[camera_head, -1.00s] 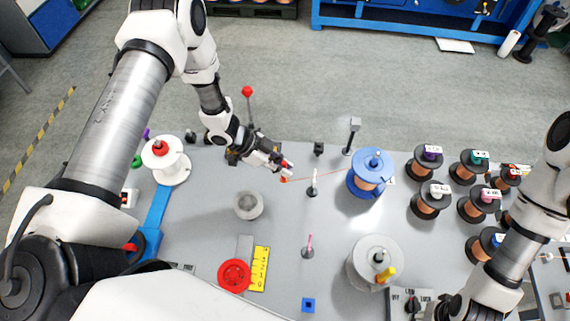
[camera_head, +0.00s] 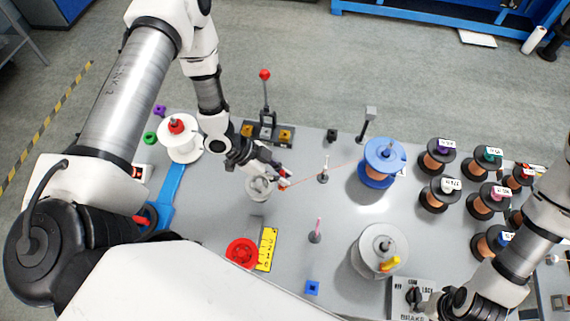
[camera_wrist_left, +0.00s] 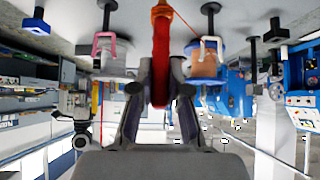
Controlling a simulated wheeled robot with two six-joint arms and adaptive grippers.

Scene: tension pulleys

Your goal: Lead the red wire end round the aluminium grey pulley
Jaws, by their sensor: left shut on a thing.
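The aluminium grey pulley (camera_head: 262,192) stands on the table, partly covered by my left gripper (camera_head: 283,180). That gripper is shut on the red wire end (camera_head: 284,186), just right of the pulley. In the left wrist view the red wire end (camera_wrist_left: 161,55) is a thick red piece with an orange top, upright between the two fingers (camera_wrist_left: 158,95). A thin red wire (camera_head: 340,167) runs from it past a small post (camera_head: 323,175) to the blue spool (camera_head: 383,170). The wire lies to the pulley's right, not around it. My right gripper (camera_head: 458,304) is at the bottom edge, its jaws unclear.
A white spool (camera_head: 180,145) stands left and a lever stand (camera_head: 265,105) behind. Several copper spools (camera_head: 437,160) fill the right. The table centre has free room.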

